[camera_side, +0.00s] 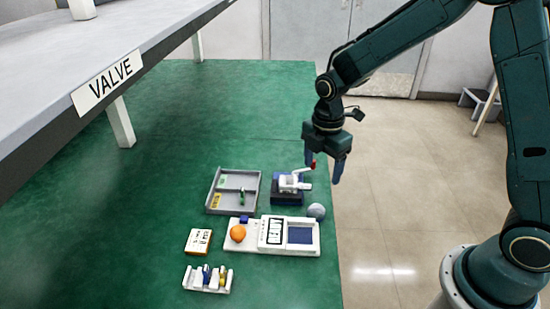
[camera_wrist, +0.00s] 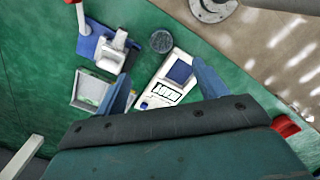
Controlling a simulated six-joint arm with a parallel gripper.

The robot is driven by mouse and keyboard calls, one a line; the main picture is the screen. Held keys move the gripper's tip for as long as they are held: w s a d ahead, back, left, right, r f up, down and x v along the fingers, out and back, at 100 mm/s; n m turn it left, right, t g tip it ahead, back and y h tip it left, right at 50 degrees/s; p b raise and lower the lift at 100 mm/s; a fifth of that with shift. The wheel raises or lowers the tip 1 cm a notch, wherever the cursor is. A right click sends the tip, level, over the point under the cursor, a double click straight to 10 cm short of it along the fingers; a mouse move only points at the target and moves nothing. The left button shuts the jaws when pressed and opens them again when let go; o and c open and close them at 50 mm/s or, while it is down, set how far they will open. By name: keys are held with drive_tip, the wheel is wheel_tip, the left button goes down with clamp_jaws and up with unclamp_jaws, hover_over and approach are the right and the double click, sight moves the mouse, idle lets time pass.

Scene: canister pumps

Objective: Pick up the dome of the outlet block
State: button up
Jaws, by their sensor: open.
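A white block on a dark blue base (camera_side: 288,196), with a white lever ending in a red tip, stands at the table's right side; it also shows at upper left in the wrist view (camera_wrist: 108,48). A grey rounded piece (camera_side: 316,211) is in front of it to the right, also seen in the wrist view (camera_wrist: 161,41). An orange ball-like piece (camera_side: 238,233) sits on the white panel. I cannot tell for sure which piece is the outlet block's dome. My gripper (camera_side: 324,168) is open, empty and points down above the blue-based block. Its two fingers show in the wrist view (camera_wrist: 161,72).
A white panel (camera_side: 262,247) with a printed display and blue square lies in front. A grey tray (camera_side: 220,208) is behind left. A small printed box (camera_side: 199,241) and a white rack (camera_side: 207,281) of small parts are left. A raised shelf labelled VALVE (camera_side: 107,80) overhangs the left.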

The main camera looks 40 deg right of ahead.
drive_tip(key=shift+f, duration=0.15)
hover_over(317, 209)
drive_tip(key=shift+w+d+f, duration=0.1)
drive_tip(key=shift+w+f, duration=0.05)
drive_tip(key=shift+f, duration=4)
drive_tip(key=shift+f, duration=0.1)
drive_tip(key=shift+s+f, duration=0.2)
drive_tip(key=shift+f, duration=2.3)
drive_tip(key=c, duration=1)
